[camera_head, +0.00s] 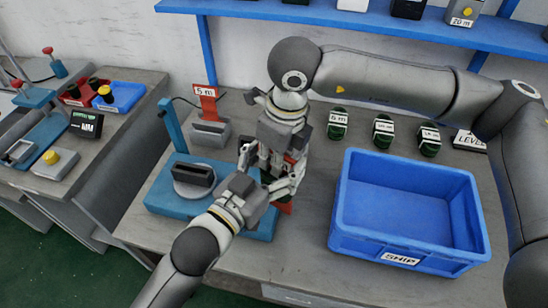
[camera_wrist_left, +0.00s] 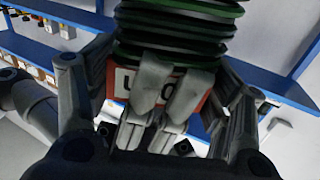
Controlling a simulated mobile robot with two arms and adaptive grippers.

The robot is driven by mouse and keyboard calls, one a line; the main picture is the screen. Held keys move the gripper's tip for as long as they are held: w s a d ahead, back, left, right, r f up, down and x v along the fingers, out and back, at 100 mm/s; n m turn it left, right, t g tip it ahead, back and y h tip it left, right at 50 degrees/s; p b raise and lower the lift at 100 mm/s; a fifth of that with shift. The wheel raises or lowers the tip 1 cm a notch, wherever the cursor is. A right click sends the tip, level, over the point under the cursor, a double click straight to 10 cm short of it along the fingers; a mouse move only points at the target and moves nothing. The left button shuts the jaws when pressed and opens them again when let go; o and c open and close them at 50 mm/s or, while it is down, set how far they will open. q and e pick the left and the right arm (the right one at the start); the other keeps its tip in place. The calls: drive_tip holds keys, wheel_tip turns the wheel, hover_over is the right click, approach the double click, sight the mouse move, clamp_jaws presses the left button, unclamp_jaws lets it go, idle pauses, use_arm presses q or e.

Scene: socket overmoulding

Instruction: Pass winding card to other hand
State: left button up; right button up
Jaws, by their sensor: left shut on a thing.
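The winding card (camera_wrist_left: 118,80) has a red edge and a white label in the left wrist view. Green and black cord loops (camera_wrist_left: 180,30) show above its label. In that view my left gripper (camera_wrist_left: 168,95) is shut on the card, its fingers covering part of the label. In the head view my left gripper (camera_head: 262,180) meets my right gripper (camera_head: 272,165), which reaches down from above. The two overlap there and hide most of the card. I cannot tell whether the right fingers are closed on it.
A blue bin (camera_head: 345,232) marked SHIP stands right of the grippers. Behind it are several green coils (camera_head: 337,125) with white labels. A blue winding station (camera_head: 165,200) lies just left. A red 5 m sign (camera_head: 207,100) stands behind. A blue shelf (camera_head: 330,17) runs above.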

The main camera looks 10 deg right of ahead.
use_arm(q)
drive_tip(key=o, duration=1.7)
drive_tip(key=shift+o, duration=0.2)
